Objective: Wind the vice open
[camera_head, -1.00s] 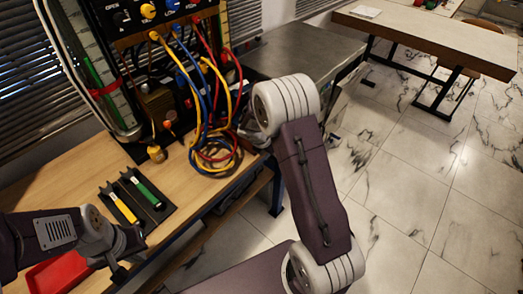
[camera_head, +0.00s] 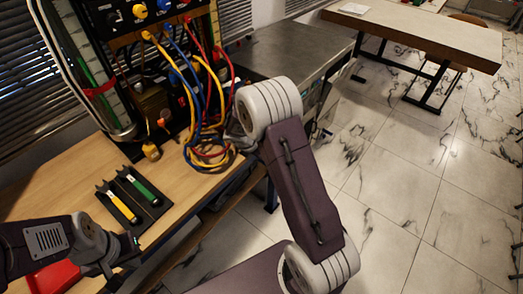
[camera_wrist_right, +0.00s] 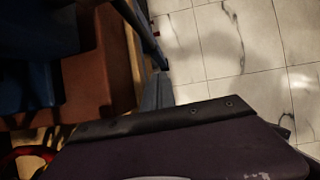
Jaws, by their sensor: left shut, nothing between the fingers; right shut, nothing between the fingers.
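I cannot make out a vice or its handle in either view. My left gripper (camera_head: 126,248) is at the lower left of the head view, shut and empty, over the front edge of the wooden bench (camera_head: 70,180). It is partly hidden by its own wrist. My right arm rises through the middle of the head view. Its far end is close to the hanging cables, and I cannot see its fingers. The right wrist view is dark and shows mostly my own arm, the floor and a brown surface.
A yellow-handled tool (camera_head: 120,207) and a green-handled tool (camera_head: 140,187) lie in a black holder. A red tray (camera_head: 52,278) is partly behind my left arm. Coloured cables (camera_head: 205,150) hang from a panel (camera_head: 130,12). A grey-topped table (camera_head: 290,50) stands behind; tiled floor is open at right.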

